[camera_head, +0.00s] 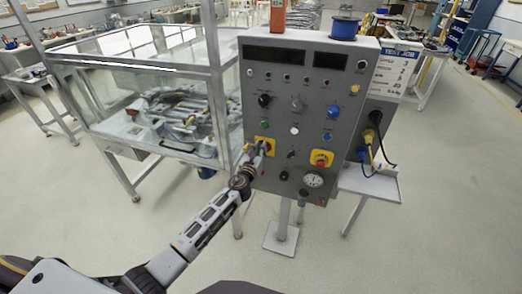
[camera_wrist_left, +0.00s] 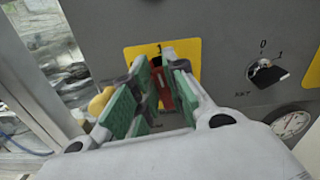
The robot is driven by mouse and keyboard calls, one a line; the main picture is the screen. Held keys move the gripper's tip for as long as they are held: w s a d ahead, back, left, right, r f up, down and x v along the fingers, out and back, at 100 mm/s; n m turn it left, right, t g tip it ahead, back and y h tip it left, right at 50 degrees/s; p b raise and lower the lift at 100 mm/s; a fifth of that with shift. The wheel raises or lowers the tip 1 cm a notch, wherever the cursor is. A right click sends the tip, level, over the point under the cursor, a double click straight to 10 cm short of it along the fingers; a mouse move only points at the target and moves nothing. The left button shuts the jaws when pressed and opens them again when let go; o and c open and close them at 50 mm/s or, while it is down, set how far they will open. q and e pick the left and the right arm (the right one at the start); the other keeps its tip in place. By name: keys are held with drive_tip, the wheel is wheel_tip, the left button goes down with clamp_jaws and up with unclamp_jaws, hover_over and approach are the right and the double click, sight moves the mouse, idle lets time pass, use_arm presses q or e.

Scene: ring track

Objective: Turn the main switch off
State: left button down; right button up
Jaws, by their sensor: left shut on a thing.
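A grey control panel (camera_head: 300,105) stands on a post in front of me. On its lower left is the main switch, a red handle (camera_wrist_left: 160,85) on a yellow plate (camera_wrist_left: 132,52) with a "1" marked at the top. The yellow plate also shows in the head view (camera_head: 259,143), partly covered by my gripper. My left gripper (camera_head: 264,151) is at this switch, its green-padded fingers (camera_wrist_left: 155,85) shut on the red handle, one on each side. The handle looks roughly upright, but the fingers hide part of it. My right gripper is not in view.
A black selector knob (camera_wrist_left: 266,74) marked 0 and 1 and a gauge (camera_wrist_left: 291,123) sit right of the switch. A red knob on yellow (camera_head: 322,158) is further right. A glass-walled machine (camera_head: 150,115) stands close on the left.

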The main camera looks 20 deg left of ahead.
use_arm(q)
drive_tip(key=shift+a+f+n+b, duration=0.35)
drive_tip(key=shift+n+b, duration=0.45)
drive_tip(key=shift+n, duration=1.9)
drive_tip(key=shift+a+f+n+b, duration=0.35)
drive_tip(key=shift+n+b, duration=0.45)
drive_tip(key=shift+n, duration=1.9)
drive_tip(key=shift+a+f+n+b, duration=0.3)
drive_tip(key=shift+n+b, duration=0.5)
drive_tip(key=shift+n, duration=1.9)
drive_tip(key=shift+d+f, duration=0.1)
drive_tip(key=shift+f, duration=0.05)
drive_tip(key=c, duration=1.4)
unclamp_jaws()
drive_tip(key=shift+c, duration=0.2)
drive_tip(key=shift+s, duration=0.15)
drive_tip(key=s, duration=1.1)
drive_tip(key=shift+s+a, duration=0.2)
drive_tip(key=shift+s, duration=0.1)
